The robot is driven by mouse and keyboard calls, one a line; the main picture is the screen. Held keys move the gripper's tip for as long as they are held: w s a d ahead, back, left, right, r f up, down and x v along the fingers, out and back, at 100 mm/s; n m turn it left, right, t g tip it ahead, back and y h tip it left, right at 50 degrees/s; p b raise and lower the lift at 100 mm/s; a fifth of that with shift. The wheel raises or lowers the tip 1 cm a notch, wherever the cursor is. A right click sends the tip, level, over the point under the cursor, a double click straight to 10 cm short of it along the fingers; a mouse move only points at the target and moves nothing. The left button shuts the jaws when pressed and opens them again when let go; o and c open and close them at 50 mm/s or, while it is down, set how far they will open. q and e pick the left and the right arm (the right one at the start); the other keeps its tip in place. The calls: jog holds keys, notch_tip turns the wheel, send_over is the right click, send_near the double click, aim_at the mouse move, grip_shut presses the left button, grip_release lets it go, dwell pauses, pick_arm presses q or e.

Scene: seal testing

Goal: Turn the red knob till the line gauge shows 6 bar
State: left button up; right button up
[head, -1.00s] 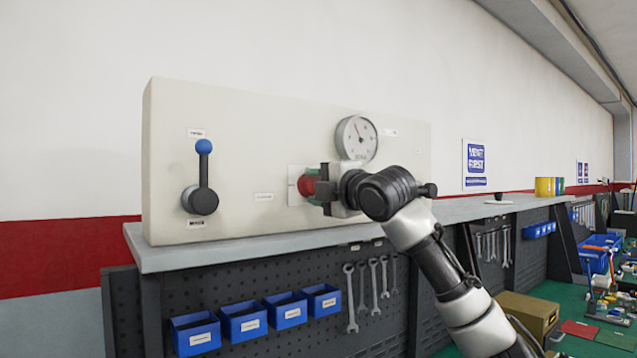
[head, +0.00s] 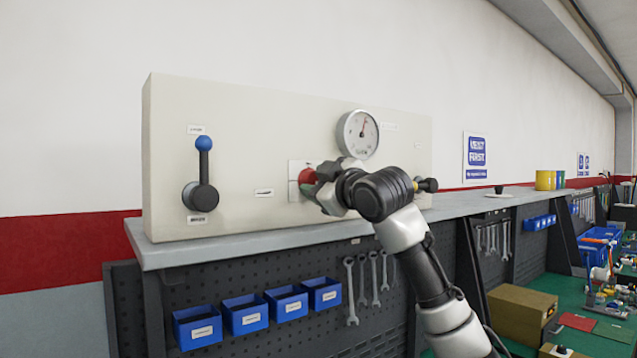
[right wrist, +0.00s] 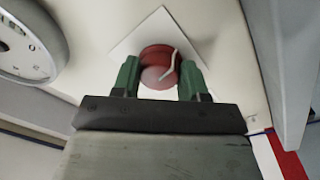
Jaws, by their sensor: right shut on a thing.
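The red knob (head: 307,178) sits on a white square plate on the beige panel, and it also shows in the right wrist view (right wrist: 158,66). My right gripper (head: 318,184) is shut on the knob, with its green fingers on either side of it in the right wrist view (right wrist: 158,78). The round line gauge (head: 358,134) is above and right of the knob. Its red needle points up and slightly right; its numbers are too small to read. The gauge is partly in the right wrist view (right wrist: 28,45). My left gripper is not in view.
A lever with a blue ball (head: 203,143) is upright at the panel's left. The panel (head: 250,120) stands on a grey shelf (head: 260,245). Blue bins (head: 245,313) and wrenches (head: 365,290) hang below. A wall sign (head: 476,156) is at the right.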

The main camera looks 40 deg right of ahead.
jog(key=shift+a+f+m, duration=0.1)
jog(key=shift+m, duration=1)
jog(key=o, duration=0.9)
jog(key=shift+s, duration=0.1)
